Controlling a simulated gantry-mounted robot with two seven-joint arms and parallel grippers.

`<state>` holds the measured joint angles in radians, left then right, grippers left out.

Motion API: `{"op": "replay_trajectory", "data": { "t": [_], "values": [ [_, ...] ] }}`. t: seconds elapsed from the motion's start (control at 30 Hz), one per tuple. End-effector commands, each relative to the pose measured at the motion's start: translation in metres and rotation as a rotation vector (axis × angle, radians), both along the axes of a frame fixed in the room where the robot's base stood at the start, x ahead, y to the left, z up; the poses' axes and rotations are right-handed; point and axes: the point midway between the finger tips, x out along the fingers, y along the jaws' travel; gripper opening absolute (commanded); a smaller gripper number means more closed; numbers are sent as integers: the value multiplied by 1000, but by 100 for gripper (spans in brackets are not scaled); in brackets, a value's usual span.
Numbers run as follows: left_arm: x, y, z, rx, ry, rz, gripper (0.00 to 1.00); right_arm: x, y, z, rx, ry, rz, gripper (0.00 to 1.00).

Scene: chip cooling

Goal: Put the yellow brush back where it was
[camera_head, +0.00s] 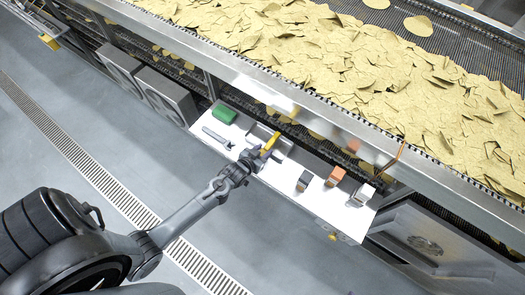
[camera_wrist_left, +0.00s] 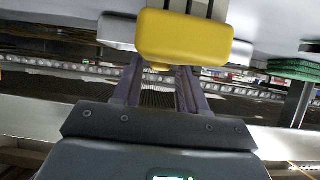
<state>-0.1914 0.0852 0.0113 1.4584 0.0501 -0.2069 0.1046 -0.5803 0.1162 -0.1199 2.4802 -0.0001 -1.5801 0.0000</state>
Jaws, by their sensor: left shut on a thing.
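The yellow brush (camera_head: 270,142) is over the white shelf (camera_head: 323,205) in the head view, near the shelf's middle. My left gripper (camera_head: 259,156) is shut on it, with the arm reaching in from the lower left. In the left wrist view the yellow brush (camera_wrist_left: 185,40) shows as a yellow block just beyond the two fingers of my left gripper (camera_wrist_left: 160,74). I cannot tell whether the brush touches the shelf. My right gripper is in neither view.
On the shelf, a green block (camera_head: 224,113) and a grey tool (camera_head: 216,137) lie left of the brush. A dark-grey tool (camera_head: 304,181), an orange tool (camera_head: 335,176) and a white tool (camera_head: 362,194) lie to its right. The chip conveyor (camera_head: 350,70) runs behind.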

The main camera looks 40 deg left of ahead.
Motion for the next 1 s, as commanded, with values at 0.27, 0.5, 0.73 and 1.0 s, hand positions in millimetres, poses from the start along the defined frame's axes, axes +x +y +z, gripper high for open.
{"op": "replay_trajectory", "data": {
  "t": [0.27, 0.5, 0.73, 1.0],
  "values": [
    [0, 0, -2, 0, 0, 0, 60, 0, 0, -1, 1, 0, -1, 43],
    [0, 0, -2, 0, 0, 0, 67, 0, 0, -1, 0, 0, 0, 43],
    [-4, 0, 2, 1, 1, 0, 67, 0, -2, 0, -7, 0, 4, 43],
    [-38, -4, 19, 1, 2, 0, 67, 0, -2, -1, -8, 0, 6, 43]
  ]
}}
